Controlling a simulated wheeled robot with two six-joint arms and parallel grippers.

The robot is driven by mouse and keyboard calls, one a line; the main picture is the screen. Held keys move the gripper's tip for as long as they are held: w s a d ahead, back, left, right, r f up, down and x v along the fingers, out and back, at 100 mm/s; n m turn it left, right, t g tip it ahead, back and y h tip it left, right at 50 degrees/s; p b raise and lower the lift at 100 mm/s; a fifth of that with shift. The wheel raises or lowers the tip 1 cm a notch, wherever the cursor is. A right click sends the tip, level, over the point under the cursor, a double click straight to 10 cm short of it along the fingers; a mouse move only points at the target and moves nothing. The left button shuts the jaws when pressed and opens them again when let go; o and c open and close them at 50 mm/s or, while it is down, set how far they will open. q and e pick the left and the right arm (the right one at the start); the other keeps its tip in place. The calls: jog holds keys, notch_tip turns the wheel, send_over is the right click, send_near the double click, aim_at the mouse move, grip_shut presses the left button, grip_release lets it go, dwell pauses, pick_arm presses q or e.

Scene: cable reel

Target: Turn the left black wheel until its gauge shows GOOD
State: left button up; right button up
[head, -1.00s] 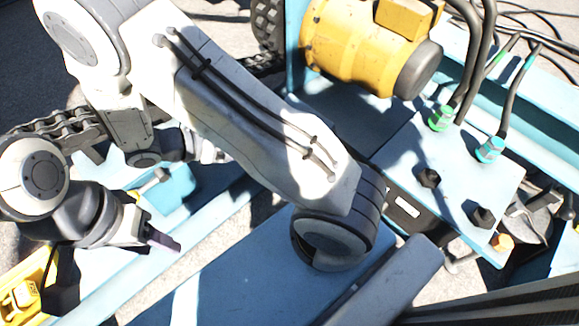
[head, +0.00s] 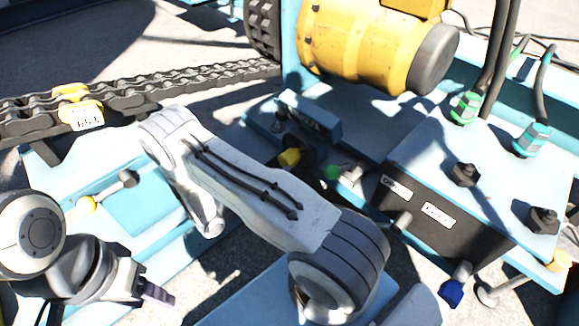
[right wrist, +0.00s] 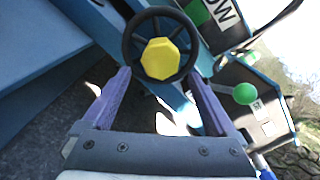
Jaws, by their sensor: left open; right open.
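A black wheel (right wrist: 128,47) with a yellow hub (right wrist: 158,58) lies ahead of my right gripper (right wrist: 157,76) in the right wrist view. The purple fingers are spread, one on each side of the wheel's lower part; I cannot tell whether they touch it. The black wheel (head: 303,146) also shows in the head view, partly hidden, below a small blue box. My right gripper is hidden there behind my arm. My left gripper (head: 158,294) is open at the lower left, far from the wheel.
A green knob (right wrist: 244,94) on a lever is right of the wheel. A black box (head: 440,215) with white labels and a yellow motor (head: 365,45) stand close by. A chain (head: 150,90) runs at the left. Blue beams surround the wheel.

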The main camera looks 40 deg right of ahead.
aim_at(289, 162)
jog(key=d, duration=0.2)
jog(key=d+b, duration=0.1)
jog(key=d, duration=0.1)
jog(key=shift+w+d+f+b, duration=0.15)
jog(key=shift+d+b, duration=0.15)
jog(key=shift+d, duration=0.7)
grip_shut()
